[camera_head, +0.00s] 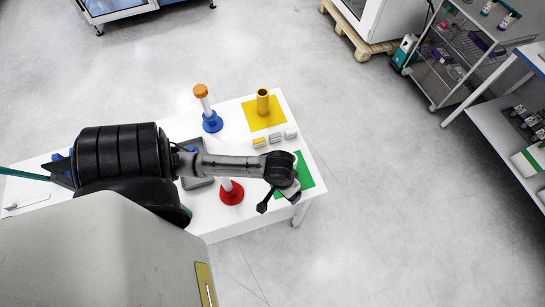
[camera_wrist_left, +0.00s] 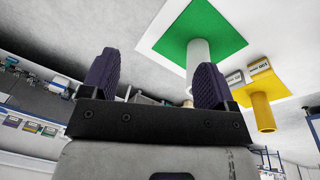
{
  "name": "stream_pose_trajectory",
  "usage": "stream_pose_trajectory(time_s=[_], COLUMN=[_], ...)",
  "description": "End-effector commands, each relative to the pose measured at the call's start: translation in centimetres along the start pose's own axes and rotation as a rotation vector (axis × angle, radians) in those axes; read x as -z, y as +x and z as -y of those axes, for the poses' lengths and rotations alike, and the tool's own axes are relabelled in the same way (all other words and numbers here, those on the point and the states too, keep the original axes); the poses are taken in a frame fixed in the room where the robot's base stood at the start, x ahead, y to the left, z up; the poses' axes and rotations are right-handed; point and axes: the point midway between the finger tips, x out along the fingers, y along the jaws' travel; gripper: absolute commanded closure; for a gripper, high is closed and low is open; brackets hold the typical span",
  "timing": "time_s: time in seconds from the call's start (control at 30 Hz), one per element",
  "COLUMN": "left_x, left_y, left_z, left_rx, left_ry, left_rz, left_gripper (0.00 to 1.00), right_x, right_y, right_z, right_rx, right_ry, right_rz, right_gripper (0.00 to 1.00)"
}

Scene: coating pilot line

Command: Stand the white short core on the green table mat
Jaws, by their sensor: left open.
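The green mat (camera_head: 307,173) lies at the right end of the white table, partly covered by my left gripper (camera_head: 278,198) in the head view. In the left wrist view, which shows the scene upside down, a white core (camera_wrist_left: 198,52) stands upright with its end on the green mat (camera_wrist_left: 225,30). My left gripper (camera_wrist_left: 155,75) is open, its dark fingers wide apart. The right-hand finger hides part of the core; I cannot tell whether they touch. My right gripper is not in view.
A yellow core (camera_head: 262,101) stands on a yellow mat (camera_head: 276,119). Small labelled blocks (camera_head: 275,138) lie between the mats. A blue holder (camera_head: 212,122) carries a white rod with an orange top (camera_head: 201,91).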

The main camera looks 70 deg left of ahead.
Motion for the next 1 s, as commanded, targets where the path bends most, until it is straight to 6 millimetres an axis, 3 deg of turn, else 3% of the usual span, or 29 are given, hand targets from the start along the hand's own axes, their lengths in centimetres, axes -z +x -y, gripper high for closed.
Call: stream_pose_trajectory(time_s=[0.03, 0.1, 0.3, 0.53, 1.0], left_x=[-2.0, -3.9, -7.2, -8.5, -8.5], left_y=[-0.4, -1.1, -3.6, -5.1, -5.9], left_z=[-1.3, -2.4, -3.6, -3.6, -3.7], left_rx=[-0.026, -0.037, -0.016, 0.024, 0.029], left_ry=[0.092, 0.220, 0.474, 0.596, 0.610], left_rz=[-0.017, -0.055, -0.139, -0.175, -0.178], left_gripper=[0.19, 0.19, 0.19, 0.19, 0.19], right_x=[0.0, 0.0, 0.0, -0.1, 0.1], right_y=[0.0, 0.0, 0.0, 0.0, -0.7], right_z=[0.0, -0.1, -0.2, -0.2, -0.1], right_rx=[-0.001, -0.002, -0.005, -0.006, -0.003], right_ry=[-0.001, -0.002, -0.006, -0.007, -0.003], right_rz=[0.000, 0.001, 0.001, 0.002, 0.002], right_gripper=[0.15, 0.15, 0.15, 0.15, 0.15])
